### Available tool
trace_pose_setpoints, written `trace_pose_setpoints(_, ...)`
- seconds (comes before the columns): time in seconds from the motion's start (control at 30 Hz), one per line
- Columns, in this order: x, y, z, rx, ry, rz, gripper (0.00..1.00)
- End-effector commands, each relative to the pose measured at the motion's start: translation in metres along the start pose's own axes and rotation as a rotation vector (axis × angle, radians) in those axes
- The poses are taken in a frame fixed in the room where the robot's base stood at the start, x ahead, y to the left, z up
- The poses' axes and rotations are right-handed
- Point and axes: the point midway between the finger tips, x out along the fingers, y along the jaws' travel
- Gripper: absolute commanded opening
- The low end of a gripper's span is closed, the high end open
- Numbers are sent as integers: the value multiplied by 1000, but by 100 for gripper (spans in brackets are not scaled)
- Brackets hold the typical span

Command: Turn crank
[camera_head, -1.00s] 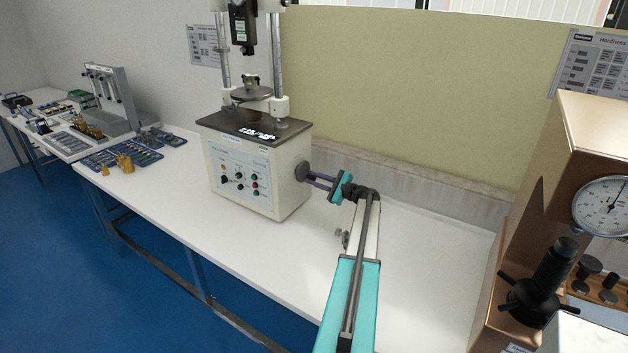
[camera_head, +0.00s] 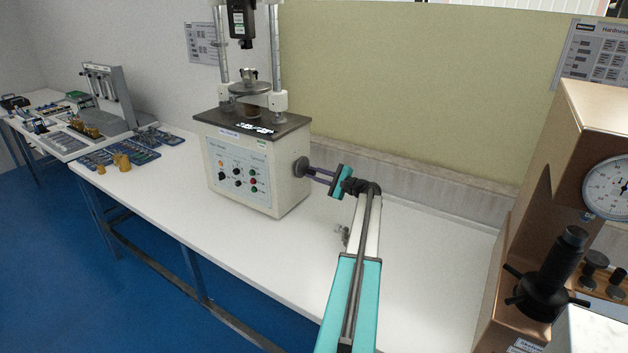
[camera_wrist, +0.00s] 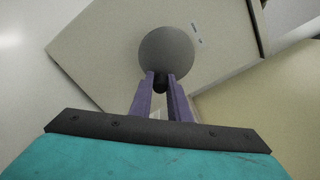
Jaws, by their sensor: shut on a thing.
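The tester (camera_head: 257,165) is a cream box with a dark top plate, a control panel and two upright columns, standing on the white bench. Its crank (camera_head: 301,169) shows as a round grey disc on the right side of the box. In the wrist view the disc (camera_wrist: 166,55) is face-on, with a short dark handle (camera_wrist: 160,84) in front. My gripper (camera_head: 317,174) reaches in from the right, its two purple fingers (camera_wrist: 160,92) on either side of the handle and shut on it. The rest of the handle is hidden between the fingers.
A copper-coloured tester with a dial gauge (camera_head: 609,187) stands at the right. Blue trays with brass pieces (camera_head: 122,160) lie on the bench at the left. A wall stands close behind.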

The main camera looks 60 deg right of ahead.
Motion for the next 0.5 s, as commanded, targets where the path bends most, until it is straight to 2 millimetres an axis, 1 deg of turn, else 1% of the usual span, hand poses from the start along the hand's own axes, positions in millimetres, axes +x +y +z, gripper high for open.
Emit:
trace_pose_setpoints(0.2, 0, 0, -2, -55, 0, -1, 0)
trace_pose_setpoints(0.5, 0, -2, 0, -65, -1, 0, 0)
